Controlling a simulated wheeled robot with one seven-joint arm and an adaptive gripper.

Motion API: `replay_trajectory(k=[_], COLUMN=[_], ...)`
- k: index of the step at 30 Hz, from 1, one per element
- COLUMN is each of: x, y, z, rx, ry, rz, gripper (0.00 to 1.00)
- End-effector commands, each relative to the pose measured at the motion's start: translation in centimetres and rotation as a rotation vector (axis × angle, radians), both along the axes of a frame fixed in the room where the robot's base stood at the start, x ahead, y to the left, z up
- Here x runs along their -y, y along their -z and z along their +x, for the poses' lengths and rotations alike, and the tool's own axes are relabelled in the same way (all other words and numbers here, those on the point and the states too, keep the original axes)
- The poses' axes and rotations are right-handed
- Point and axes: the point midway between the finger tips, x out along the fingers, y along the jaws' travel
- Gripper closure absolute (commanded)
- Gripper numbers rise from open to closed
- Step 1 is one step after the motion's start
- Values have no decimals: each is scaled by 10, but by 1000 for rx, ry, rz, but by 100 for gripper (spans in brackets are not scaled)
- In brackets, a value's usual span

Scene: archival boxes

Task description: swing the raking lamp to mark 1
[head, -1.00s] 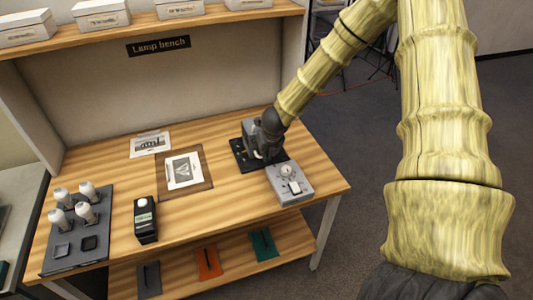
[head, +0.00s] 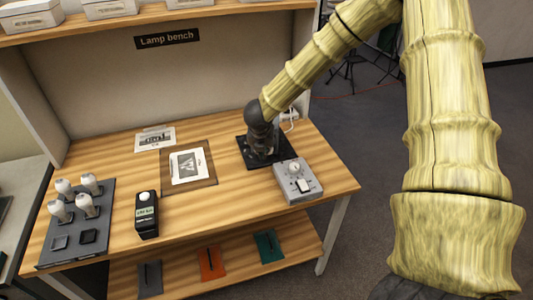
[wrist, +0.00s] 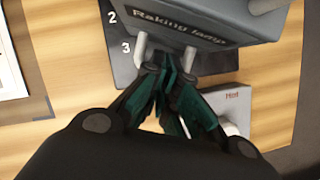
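The raking lamp (wrist: 215,18) shows in the wrist view as a grey housing with its name on it. Two pale posts (wrist: 140,48) stick out from its near side. Its dark base plate (wrist: 122,70) carries marks 2 and 3; I cannot see mark 1. My gripper (wrist: 168,66) is at the posts, its green-and-black fingertips close together between them. Whether they grip anything is unclear. In the head view my gripper and wrist (head: 260,125) hide most of the lamp, above the base plate (head: 247,153) at the right of the bench.
A grey control box (head: 295,181) stands just in front of the base plate. A framed print (head: 188,167) lies left of it. A black meter (head: 146,214) and a tray (head: 75,255) with several white bulbs are further left. Bare wood lies between them.

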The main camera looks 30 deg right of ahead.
Motion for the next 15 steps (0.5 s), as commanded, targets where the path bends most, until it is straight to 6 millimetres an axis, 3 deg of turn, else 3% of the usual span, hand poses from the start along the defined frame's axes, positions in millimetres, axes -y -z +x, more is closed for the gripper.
replay_trajectory(k=[15], x=[-7], y=[1], z=[7], rx=[0], ry=[118], rz=[-1], gripper=[100])
